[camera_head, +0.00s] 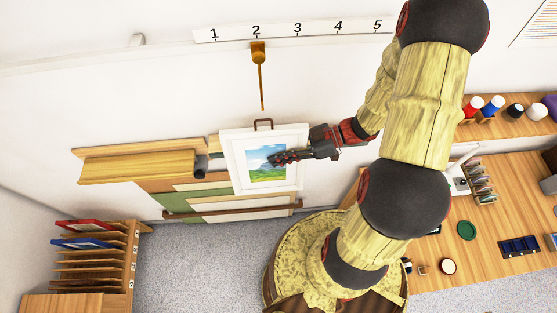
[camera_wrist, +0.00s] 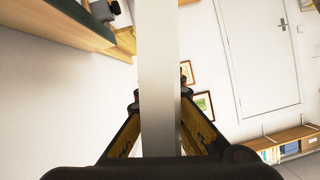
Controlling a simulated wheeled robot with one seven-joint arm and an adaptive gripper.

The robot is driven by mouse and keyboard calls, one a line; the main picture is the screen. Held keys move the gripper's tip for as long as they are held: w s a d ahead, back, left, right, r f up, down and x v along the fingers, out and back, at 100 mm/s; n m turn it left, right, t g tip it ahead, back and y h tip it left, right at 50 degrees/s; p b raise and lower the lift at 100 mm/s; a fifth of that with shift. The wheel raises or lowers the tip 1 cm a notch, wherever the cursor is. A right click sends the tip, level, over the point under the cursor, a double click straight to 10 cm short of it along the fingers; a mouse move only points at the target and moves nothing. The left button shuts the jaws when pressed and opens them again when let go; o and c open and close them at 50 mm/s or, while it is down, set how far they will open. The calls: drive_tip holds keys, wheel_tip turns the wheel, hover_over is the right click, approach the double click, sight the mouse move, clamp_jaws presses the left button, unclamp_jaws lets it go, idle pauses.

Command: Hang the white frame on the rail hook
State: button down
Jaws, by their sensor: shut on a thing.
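The white frame (camera_head: 236,160) holds a print of green land under blue sky and has a brown hanger loop (camera_head: 263,122) on its top edge. It looks roughly upright, tilted slightly. My gripper (camera_head: 280,158) is shut on its right side, one finger across the print. In the wrist view the frame (camera_wrist: 158,70) shows edge-on as a pale bar between the fingers (camera_wrist: 160,100). The orange rail hook (camera_head: 258,52) hangs below the number 2, with a thin rod reaching down. The rod's lower end is just above the loop in the picture; their depth gap I cannot tell.
The numbered strip (camera_head: 295,29) runs along the wall top. A wooden shelf (camera_head: 135,167) and leaning panels (camera_head: 215,205) are left of and below the frame. A slotted rack (camera_head: 95,255) stands lower left. A workbench (camera_head: 500,215) with small items is at right.

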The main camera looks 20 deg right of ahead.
drive_tip(key=w+d+f+b, duration=0.1)
drive_tip(key=w+d+b, duration=0.1)
drive_tip(key=w, duration=0.4)
drive_tip(key=shift+w+f, duration=0.2)
idle(0.7)
drive_tip(key=shift+f, duration=0.1)
idle(0.6)
drive_tip(key=c, duration=1.9)
unclamp_jaws()
drive_tip(key=shift+d, duration=0.1)
